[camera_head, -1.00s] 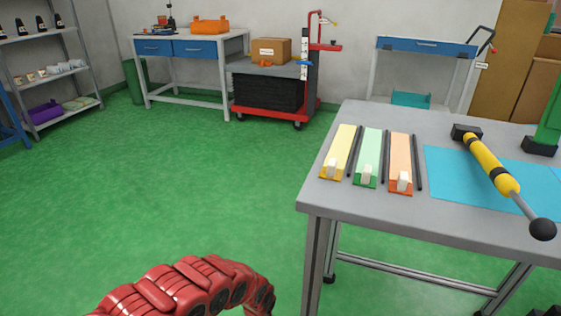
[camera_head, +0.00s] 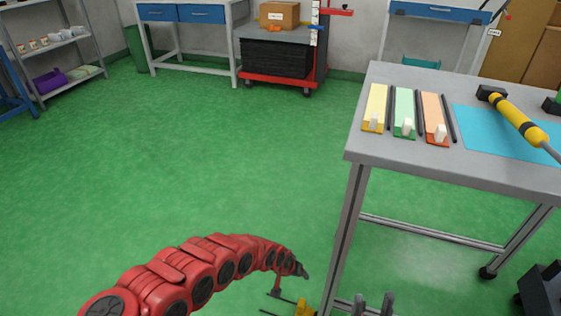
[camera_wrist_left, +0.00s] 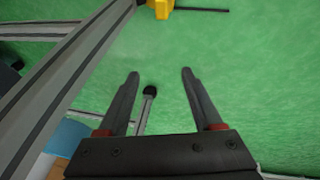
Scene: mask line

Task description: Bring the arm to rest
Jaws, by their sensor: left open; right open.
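My red left arm (camera_head: 200,268) comes in from the lower left of the head view and reaches over the green floor, left of the table. Its dark end (camera_head: 300,270) is small there, and its fingers cannot be made out. In the left wrist view my left gripper (camera_wrist_left: 160,74) is open and empty, with green floor between its two dark fingers. My right gripper (camera_head: 373,302) shows at the bottom edge of the head view as two grey fingertips standing apart, with nothing between them. The rest of the right arm is out of view.
The grey table (camera_head: 430,172) stands at the right with yellow, green and orange strips, a blue mat (camera_head: 490,130) and a yellow-handled tool (camera_head: 518,122). A yellow object (camera_head: 304,308) is low near the left arm's end. The floor (camera_head: 200,160) at left is clear.

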